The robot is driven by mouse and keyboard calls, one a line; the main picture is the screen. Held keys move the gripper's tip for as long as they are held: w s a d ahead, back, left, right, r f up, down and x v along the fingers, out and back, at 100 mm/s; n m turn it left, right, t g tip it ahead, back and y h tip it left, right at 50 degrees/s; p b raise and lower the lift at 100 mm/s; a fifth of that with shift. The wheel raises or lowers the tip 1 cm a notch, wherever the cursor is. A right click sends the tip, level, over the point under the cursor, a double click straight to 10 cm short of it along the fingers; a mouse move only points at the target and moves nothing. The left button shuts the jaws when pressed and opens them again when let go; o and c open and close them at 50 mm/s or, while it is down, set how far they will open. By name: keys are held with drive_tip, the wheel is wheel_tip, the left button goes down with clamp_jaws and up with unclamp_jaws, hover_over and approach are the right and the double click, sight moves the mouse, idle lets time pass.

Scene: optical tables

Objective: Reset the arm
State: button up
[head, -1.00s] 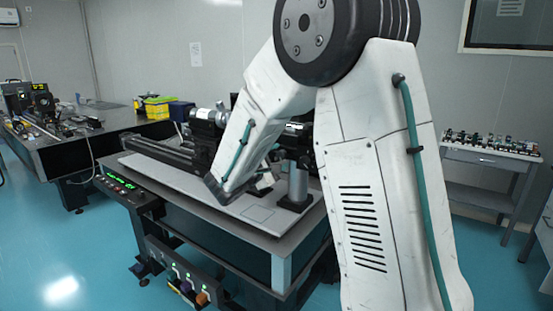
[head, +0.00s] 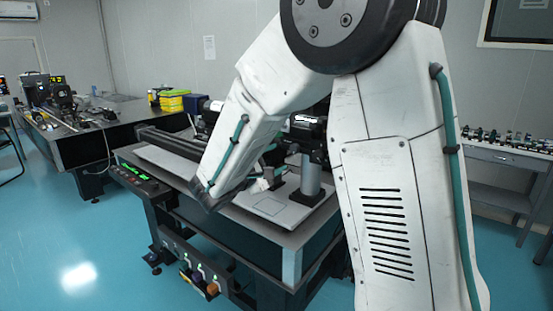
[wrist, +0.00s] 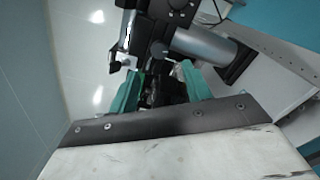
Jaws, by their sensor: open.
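My gripper (wrist: 160,84) shows in the wrist view as two teal fingers standing apart, with dark parts seen between and beyond them. It is open, and I see nothing held in it. In the head view my white arm bends down over the near optical table (head: 275,225), and its forearm hides most of the gripper. A black optical instrument with a grey cylindrical post (head: 310,178) stands on that table, just right of the arm's end. The post also shows in the wrist view (wrist: 205,45), close beyond the fingers. I cannot tell whether anything touches.
A second dark table (head: 85,135) with instruments, a yellow-green box (head: 172,101) and a blue box (head: 195,104) stands back left. A shelf with small optics (head: 505,150) is at the right. Blue floor (head: 75,235) is clear at the front left.

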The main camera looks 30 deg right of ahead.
idle(0.3)
drive_tip(key=s+a+f+m+g+y, duration=0.1)
drive_tip(key=s+f+m+g+y, duration=0.25)
drive_tip(key=s, duration=0.65)
drive_tip(key=s+f+m+g+y, duration=0.25)
drive_tip(key=s+g+y, duration=0.2)
drive_tip(key=s, duration=0.45)
drive_tip(key=s+a+r+m+t+y, duration=0.3)
drive_tip(key=s+a+y, duration=0.6)
drive_tip(key=s, duration=0.4)
drive_tip(key=shift+a+r+m, duration=0.2)
drive_tip(key=shift+a+m, duration=0.45)
drive_tip(key=shift+m, duration=0.05)
drive_tip(key=shift+s, duration=0.1)
